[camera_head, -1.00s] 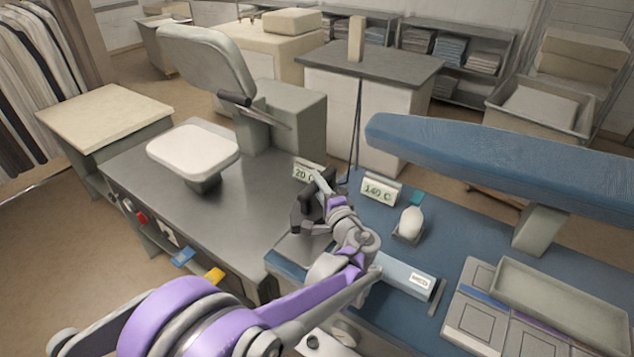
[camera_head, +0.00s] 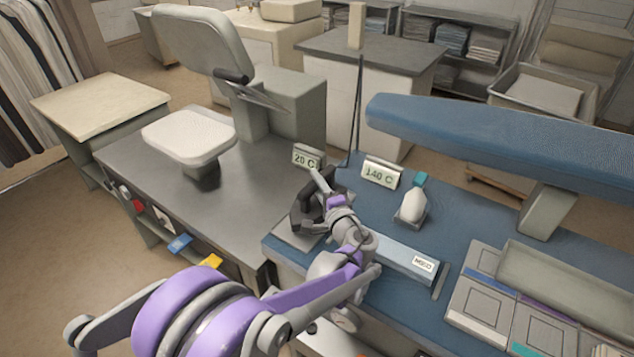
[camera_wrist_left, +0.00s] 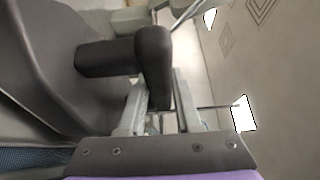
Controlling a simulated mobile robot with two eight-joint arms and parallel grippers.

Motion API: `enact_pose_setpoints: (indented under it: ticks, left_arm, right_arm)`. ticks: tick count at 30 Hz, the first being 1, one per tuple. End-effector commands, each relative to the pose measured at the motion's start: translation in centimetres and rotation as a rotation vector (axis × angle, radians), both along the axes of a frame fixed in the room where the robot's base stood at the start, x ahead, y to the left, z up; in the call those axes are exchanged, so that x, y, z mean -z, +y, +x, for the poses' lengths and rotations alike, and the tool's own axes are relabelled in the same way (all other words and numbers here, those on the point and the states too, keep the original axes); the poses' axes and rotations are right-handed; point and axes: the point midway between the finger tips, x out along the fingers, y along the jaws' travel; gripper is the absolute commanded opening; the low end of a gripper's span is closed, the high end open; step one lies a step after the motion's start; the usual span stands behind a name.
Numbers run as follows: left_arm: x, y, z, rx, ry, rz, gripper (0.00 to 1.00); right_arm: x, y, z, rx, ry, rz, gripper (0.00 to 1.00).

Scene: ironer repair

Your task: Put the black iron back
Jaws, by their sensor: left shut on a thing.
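The black iron (camera_head: 303,212) is at the left end of the blue-topped bench, at the grey metal plate (camera_head: 293,240). My left gripper (camera_head: 324,192) is shut on the iron's dark handle. In the left wrist view the black handle (camera_wrist_left: 152,62) lies between the fingers (camera_wrist_left: 160,118), with a large dark body to its left. My gripper and arm hide part of the iron, and I cannot tell whether its sole touches the plate. My right gripper is not in view.
Signs reading 20 C (camera_head: 307,157) and 140 C (camera_head: 381,172) stand behind. A white bottle-like item (camera_head: 413,206) and a blue MED box (camera_head: 405,262) are to the right. A blue padded board (camera_head: 510,145) overhangs the bench. The press (camera_head: 190,140) stands left.

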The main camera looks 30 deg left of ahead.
Motion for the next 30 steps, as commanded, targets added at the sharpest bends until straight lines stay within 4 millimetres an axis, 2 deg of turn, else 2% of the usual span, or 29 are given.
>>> enact_pose_setpoints:
  ticks: [23, 24, 29, 30]
  left_arm:
    - [1.2, 0.0, 0.0, 0.0, 0.0, 0.002, 0.0]
    - [1.1, 0.0, 0.0, 0.0, 0.0, 0.001, 0.38]
    - [1.1, 0.0, 0.0, 0.0, 0.0, 0.001, 0.67]
    - [1.1, 0.0, 0.0, 0.0, 0.0, 0.001, 0.67]
  right_arm:
    - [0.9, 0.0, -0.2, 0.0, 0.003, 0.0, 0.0]
    - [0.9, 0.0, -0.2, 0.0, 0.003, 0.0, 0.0]
    - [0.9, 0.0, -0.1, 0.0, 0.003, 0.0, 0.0]
    - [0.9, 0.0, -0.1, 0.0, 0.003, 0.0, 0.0]
